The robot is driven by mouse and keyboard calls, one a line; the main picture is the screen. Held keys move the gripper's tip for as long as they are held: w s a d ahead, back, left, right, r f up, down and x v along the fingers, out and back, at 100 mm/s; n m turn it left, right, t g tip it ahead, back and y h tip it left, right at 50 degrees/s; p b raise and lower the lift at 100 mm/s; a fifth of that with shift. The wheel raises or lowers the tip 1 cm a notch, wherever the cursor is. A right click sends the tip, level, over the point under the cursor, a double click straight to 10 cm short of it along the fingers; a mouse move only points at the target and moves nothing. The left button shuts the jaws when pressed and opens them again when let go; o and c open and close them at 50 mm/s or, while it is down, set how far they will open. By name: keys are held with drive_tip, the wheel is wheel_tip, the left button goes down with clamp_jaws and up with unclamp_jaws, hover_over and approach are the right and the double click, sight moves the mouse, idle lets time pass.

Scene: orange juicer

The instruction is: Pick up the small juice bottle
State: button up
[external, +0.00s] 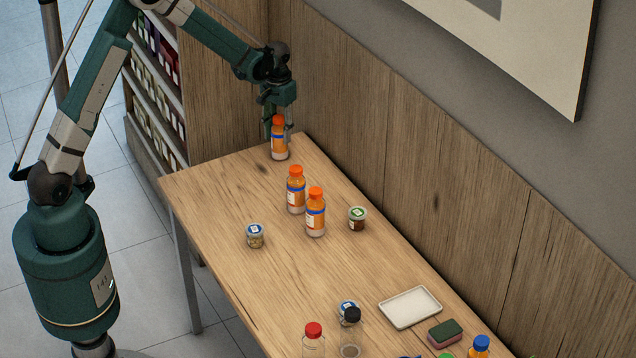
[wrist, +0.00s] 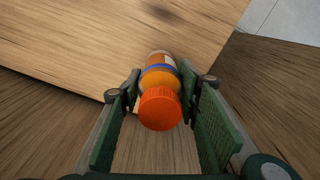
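A small juice bottle with an orange cap (external: 279,145) stands upright near the far end of the table, close to the wooden wall. My gripper (external: 279,128) is above and around its upper part, pointing down. In the wrist view the same bottle (wrist: 161,95) lies between the two green finger pads of my gripper (wrist: 158,93). The bottle's base is partly foreshortened in the wrist view.
Two similar orange-capped bottles (external: 296,190) (external: 316,212) stand nearer the table's middle. Small jars (external: 255,236) (external: 357,218) flank them. A white tray (external: 410,307), a sponge (external: 445,333) and other bottles are at the near end. The wooden wall (external: 400,170) runs along the right side.

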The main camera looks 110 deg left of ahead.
sight(279, 117)
drive_tip(key=shift+c, duration=1.2)
drive_tip(key=shift+r, duration=0.1)
drive_tip(key=shift+r+p, duration=0.45)
drive_tip(key=shift+r, duration=4.45)
drive_tip(key=shift+r, duration=0.15)
